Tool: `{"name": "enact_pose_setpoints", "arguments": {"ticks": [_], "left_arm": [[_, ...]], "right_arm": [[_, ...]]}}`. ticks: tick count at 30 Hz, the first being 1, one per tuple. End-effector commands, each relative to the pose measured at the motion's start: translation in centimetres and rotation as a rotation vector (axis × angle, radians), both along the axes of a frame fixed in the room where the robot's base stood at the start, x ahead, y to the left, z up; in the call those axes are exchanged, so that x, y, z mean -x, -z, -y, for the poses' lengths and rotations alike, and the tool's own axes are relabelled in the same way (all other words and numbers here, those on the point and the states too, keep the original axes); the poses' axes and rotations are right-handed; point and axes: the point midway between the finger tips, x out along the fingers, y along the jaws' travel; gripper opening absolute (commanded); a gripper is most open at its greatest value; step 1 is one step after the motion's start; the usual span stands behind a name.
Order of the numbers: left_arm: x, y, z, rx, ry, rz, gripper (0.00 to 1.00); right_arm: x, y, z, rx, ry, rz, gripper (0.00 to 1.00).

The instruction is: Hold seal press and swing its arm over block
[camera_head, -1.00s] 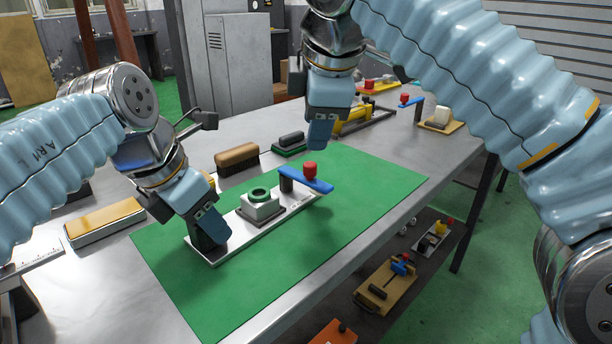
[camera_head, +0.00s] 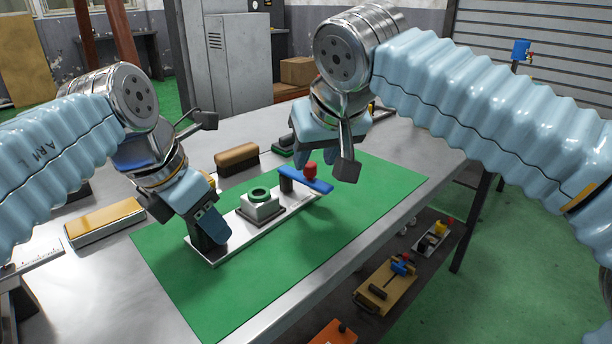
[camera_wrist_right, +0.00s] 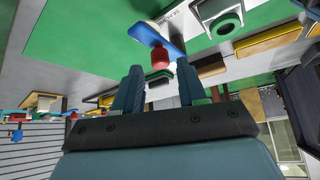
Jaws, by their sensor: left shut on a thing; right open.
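The seal press is a long pale base plate (camera_head: 238,229) lying on the green mat. In the head view its blue arm (camera_head: 318,186) with a red knob (camera_head: 310,169) points to the right, off to the side of the grey block (camera_head: 260,208) with a green ring on top. My left gripper (camera_head: 210,242) is shut on the press at the plate's near left end. My right gripper (camera_head: 312,165) is open around the area just behind the red knob. In the right wrist view the red knob (camera_wrist_right: 160,57) and blue arm (camera_wrist_right: 155,38) show just beyond its spread fingers (camera_wrist_right: 162,80).
The green mat (camera_head: 190,300) is clear in front of the press. A brown brush (camera_head: 237,158) stands behind the press and a yellow-topped box (camera_head: 104,222) at the left. A lower shelf holds a wooden fixture (camera_head: 386,286).

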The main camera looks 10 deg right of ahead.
Motion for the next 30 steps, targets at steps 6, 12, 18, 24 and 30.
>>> {"name": "enact_pose_setpoints", "arguments": {"ticks": [6, 12, 18, 24, 30], "left_arm": [[0.0, -0.1, 0.0, 0.002, 0.000, 0.001, 0.00], [0.0, -0.1, 0.0, 0.001, 0.000, 0.001, 0.00], [0.0, -0.1, 0.0, 0.001, 0.000, 0.001, 0.00], [0.0, -0.1, 0.0, 0.001, 0.000, 0.001, 0.00], [0.0, -0.1, 0.0, 0.001, 0.000, 0.001, 0.00]], "right_arm": [[-1.4, 2.0, -0.2, 0.002, 0.000, -0.002, 0.41], [-1.8, 2.6, -0.2, 0.001, -0.001, -0.001, 0.41], [-1.8, 2.6, -0.2, 0.001, -0.001, 0.000, 0.41], [-1.8, 2.6, -0.2, 0.001, -0.001, 0.000, 0.12], [-1.7, 2.6, -0.4, 0.000, 0.017, -0.001, 0.00]]}}
